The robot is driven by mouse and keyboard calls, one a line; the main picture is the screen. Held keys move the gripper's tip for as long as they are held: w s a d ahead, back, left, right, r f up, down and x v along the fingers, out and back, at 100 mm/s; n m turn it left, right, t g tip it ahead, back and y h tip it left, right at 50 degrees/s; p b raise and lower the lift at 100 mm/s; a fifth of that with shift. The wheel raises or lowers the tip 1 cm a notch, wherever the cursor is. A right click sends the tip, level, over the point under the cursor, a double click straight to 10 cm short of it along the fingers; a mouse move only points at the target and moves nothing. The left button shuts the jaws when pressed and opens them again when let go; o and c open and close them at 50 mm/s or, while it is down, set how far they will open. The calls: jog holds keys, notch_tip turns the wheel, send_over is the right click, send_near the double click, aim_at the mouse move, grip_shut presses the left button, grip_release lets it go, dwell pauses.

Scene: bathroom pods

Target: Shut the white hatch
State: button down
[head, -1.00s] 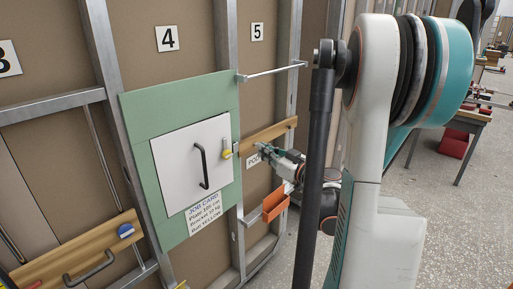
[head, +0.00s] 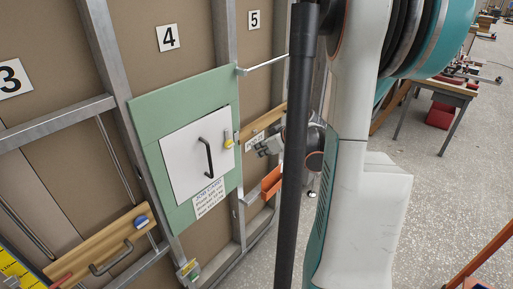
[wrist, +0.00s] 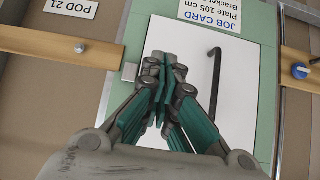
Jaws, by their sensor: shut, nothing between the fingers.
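The white hatch (head: 190,160) is set in a green panel (head: 168,100) under the number 4. It looks flat or nearly flat against the panel; a small gap cannot be ruled out. It has a black bar handle (head: 208,158), and a yellow-knobbed latch (head: 229,141) sits at its right edge. In the wrist view, turned upside down, the hatch (wrist: 240,85) and handle (wrist: 215,80) lie beyond my gripper (wrist: 163,62). My gripper's fingers are together and empty, in front of the hatch's latch side. I cannot tell whether they touch it.
A job card (head: 209,198) hangs below the hatch. An orange bin (head: 271,182) and a metal rail (head: 263,64) are to the right. A wooden board with a handle (head: 110,258) is at lower left. Open floor (head: 440,180) lies to the right.

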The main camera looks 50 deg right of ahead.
jog(key=w+f+b, duration=0.1)
jog(key=w+f, duration=0.4)
jog(key=w, duration=0.4)
jog(key=shift+w+a+b, duration=0.2)
jog(key=shift+w+b, duration=0.1)
jog(key=shift+b, duration=0.05)
jog(key=shift+w+d+r+n+y, duration=0.1)
jog(key=shift+w+d+n+y, duration=0.1)
jog(key=shift+w, duration=0.3)
jog(key=shift+w+d+n+y, duration=0.1)
jog(key=shift+w+n, duration=0.1)
jog(key=shift+w, duration=0.25)
jog(key=shift+a, duration=0.1)
